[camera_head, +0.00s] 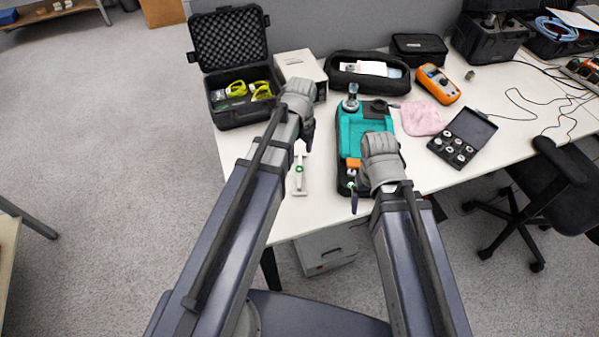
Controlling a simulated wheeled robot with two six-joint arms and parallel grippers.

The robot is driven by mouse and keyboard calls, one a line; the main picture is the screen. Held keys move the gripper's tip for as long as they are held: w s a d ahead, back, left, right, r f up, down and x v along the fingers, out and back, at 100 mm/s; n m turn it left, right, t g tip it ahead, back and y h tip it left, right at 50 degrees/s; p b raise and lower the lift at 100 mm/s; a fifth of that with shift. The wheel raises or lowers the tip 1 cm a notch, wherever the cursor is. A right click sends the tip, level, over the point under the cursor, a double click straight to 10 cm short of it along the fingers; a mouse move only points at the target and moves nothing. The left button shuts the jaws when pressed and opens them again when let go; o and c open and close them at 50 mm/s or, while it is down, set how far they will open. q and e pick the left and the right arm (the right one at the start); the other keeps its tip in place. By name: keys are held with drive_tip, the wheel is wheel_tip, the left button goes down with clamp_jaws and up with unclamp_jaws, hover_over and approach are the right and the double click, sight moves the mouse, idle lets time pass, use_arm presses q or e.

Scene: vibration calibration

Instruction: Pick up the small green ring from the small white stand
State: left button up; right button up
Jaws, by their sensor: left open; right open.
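The small green ring (299,169) is on the small white stand (300,187), which stands on the white table left of the teal device. My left gripper (309,138) is beyond the ring in the picture, apart from it, open and empty; its fingers are small and partly hidden by my wrist. My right gripper (353,192) is open, at the near end of the teal device, to the right of the stand. My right wrist hides part of that device, and whether the fingers touch it is unclear.
The teal device (352,126) stands right of the stand. Behind are an open black case (232,113) with yellow-green items, a white box (298,66) and a black pouch (341,80). A pink cloth (421,117) and an orange meter (438,84) lie to the right. The table left of the stand looks clear.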

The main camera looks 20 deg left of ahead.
sight(299, 168)
use_arm(q)
drive_tip(key=shift+w+a+f+m, duration=0.15)
drive_tip(key=shift+w+a+m, duration=0.15)
drive_tip(key=shift+m, duration=0.2)
drive_tip(key=shift+f, duration=0.1)
wheel_tip(299, 168, down, 3)
drive_tip(key=b, duration=0.3)
drive_tip(key=shift+r, duration=0.2)
drive_tip(key=f+b, duration=0.5)
drive_tip(key=shift+w, duration=0.4)
drive_tip(key=shift+f, duration=0.25)
clamp_jaws()
idle(0.4)
